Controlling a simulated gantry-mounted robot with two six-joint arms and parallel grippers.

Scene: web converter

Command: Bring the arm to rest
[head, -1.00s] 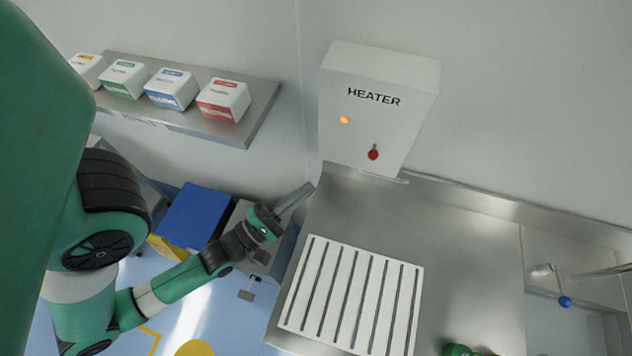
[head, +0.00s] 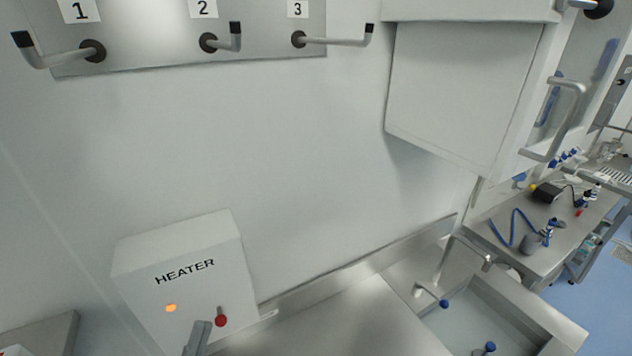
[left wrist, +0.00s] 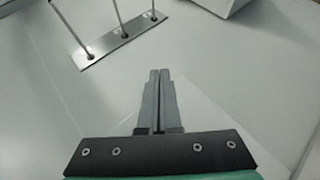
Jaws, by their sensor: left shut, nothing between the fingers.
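My left gripper (head: 198,338) shows at the bottom of the head view, in front of the lower part of the white heater box (head: 190,262). Its fingers are together with nothing between them, as the left wrist view (left wrist: 160,75) shows. The red knob (head: 221,320) of the heater is just right of the fingers in the picture; whether they touch cannot be told. The heater's orange light (head: 171,308) is lit. The rest of my left arm is out of the head view. My right gripper is not in view.
A wall panel with three numbered hooks (head: 222,42) is at the upper left. A white cabinet (head: 465,85) hangs to its right. Below are the steel counter (head: 345,325) and a sink (head: 465,325). A side bench (head: 545,235) stands far right.

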